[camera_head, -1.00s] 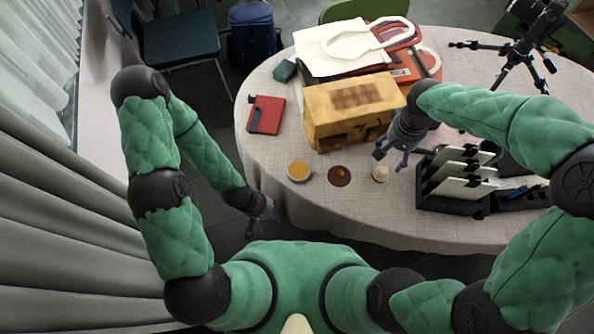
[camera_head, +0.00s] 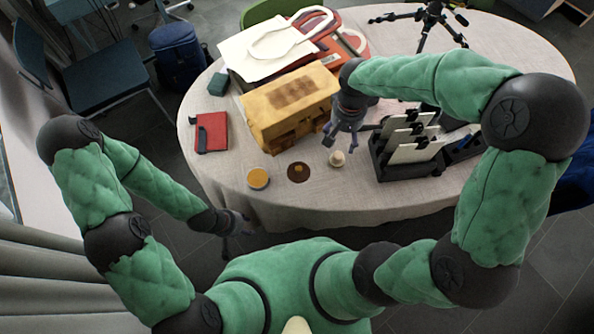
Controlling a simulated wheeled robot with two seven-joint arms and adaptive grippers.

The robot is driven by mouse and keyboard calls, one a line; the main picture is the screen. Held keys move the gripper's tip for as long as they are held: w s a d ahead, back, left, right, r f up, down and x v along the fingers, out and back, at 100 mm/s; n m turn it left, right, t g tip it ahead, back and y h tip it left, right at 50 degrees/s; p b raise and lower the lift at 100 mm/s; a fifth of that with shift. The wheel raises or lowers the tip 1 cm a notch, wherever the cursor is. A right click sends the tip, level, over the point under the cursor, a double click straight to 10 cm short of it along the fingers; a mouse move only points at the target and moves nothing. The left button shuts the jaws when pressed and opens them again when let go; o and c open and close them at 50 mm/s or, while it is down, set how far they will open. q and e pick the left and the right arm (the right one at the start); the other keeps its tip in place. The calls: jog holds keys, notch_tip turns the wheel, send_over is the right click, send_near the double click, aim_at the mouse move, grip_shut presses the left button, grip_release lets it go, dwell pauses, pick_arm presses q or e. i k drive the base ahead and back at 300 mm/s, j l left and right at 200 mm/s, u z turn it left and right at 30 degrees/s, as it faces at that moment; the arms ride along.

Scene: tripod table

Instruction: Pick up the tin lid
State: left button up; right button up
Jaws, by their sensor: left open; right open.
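Three small round things stand in a row near the table's front edge. A brown disc (camera_head: 299,173) with a small orange-brown spot is in the middle. A tin with a yellow-orange top (camera_head: 258,178) is to its left, and a small cream piece (camera_head: 337,159) to its right. I cannot tell for sure which is the tin lid; the brown disc looks flat like one. My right gripper (camera_head: 340,145) is open, pointing down just above and behind the cream piece. My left gripper (camera_head: 238,226) is open and low, in front of the table edge, away from these things.
A yellow-brown box (camera_head: 291,109) stands behind the row. A black rack with white panels (camera_head: 410,143) stands to the right of my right gripper. A red notebook (camera_head: 212,132) lies left. Bags (camera_head: 262,48) and a tripod (camera_head: 425,20) are further back. The front cloth is clear.

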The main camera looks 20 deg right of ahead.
aim_at(298, 172)
jog(key=k+l+u, duration=0.15)
jog(key=l+u, duration=0.2)
jog(key=k+l+u, duration=0.2)
jog(key=l+u, duration=0.15)
